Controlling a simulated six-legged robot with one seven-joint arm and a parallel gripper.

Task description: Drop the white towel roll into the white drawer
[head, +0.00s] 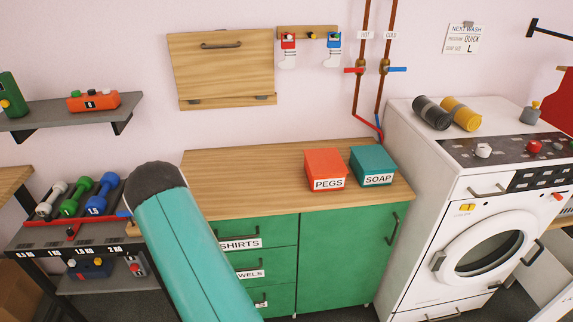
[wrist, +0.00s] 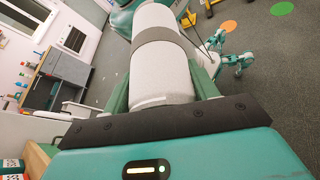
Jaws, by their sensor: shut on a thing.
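My gripper (wrist: 160,82) shows in the wrist view, its two green fingers on either side of a white towel roll (wrist: 163,45) with a grey band. The fingers are shut on the roll, whose far end runs out past them. Neither the gripper nor the roll shows in the head view, where my teal arm fills the lower left-centre. In the head view, a white drawer front (head: 487,190) with a metal handle sits at the upper left of the washer's face and looks closed. Another white panel (head: 550,278) with a handle stands at the lower right, partly cut off; I cannot tell whether it is a drawer.
A dark grey roll (head: 432,113) and a yellow roll (head: 461,114) lie on the washer (head: 410,170). An orange PEGS box (head: 325,168) and a teal SOAP box (head: 373,165) stand on the wooden counter (head: 245,185). Dumbbells (head: 76,195) fill a left rack.

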